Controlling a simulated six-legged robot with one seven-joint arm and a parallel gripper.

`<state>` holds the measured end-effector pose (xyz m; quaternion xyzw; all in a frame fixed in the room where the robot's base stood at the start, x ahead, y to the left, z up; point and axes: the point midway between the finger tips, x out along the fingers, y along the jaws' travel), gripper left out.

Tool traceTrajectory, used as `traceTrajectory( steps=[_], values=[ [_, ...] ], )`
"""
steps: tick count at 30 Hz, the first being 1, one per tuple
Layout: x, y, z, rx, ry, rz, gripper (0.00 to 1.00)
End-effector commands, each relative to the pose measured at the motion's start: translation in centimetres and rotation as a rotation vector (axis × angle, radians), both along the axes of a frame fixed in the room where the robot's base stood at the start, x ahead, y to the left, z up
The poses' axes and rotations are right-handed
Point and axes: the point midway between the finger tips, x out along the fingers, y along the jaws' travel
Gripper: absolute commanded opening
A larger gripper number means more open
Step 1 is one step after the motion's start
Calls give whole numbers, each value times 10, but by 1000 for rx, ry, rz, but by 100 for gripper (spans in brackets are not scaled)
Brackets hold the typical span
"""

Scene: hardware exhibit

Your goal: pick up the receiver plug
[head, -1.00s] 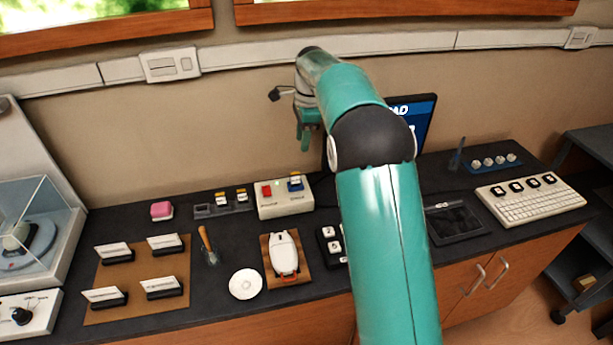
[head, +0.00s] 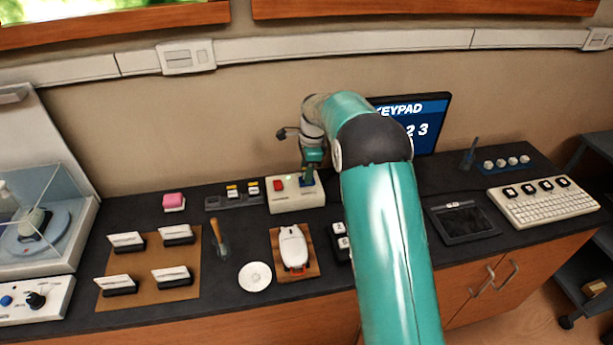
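A cream box (head: 290,203) stands at the back of the dark counter with a red part (head: 279,185) on its left and a blue plug (head: 307,183) on its right. Labels on the box front are too small to read, so I cannot tell for sure which part is the receiver plug. My gripper (head: 309,170) points down right over the blue plug and hides its top. Whether its fingers are open or closed around the plug cannot be made out.
A black strip (head: 217,203) with small yellow-and-white plugs lies left of the box, beside a pink block (head: 174,202). A computer mouse (head: 291,245) lies in front. A screen reading KEYPAD (head: 428,120) stands behind my arm. A keyboard (head: 545,204) is at the right.

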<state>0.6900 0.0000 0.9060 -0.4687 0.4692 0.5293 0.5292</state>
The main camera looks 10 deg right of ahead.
Motion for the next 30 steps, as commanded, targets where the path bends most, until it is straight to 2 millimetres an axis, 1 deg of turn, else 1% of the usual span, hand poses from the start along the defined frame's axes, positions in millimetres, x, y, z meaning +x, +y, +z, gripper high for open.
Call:
traceTrajectory(
  steps=[2, 7, 13, 23, 26, 30],
  values=[
    [0, 0, -3, 0, -2, 0, 40],
    [0, 0, -3, 0, -2, 0, 40],
    [0, 1, -3, 0, -1, 0, 1],
    [0, 1, -2, 0, -2, 1, 0],
    [0, 1, 2, 0, -2, 1, 0],
    [1, 1, 14, 0, -3, 1, 0]
  ],
)
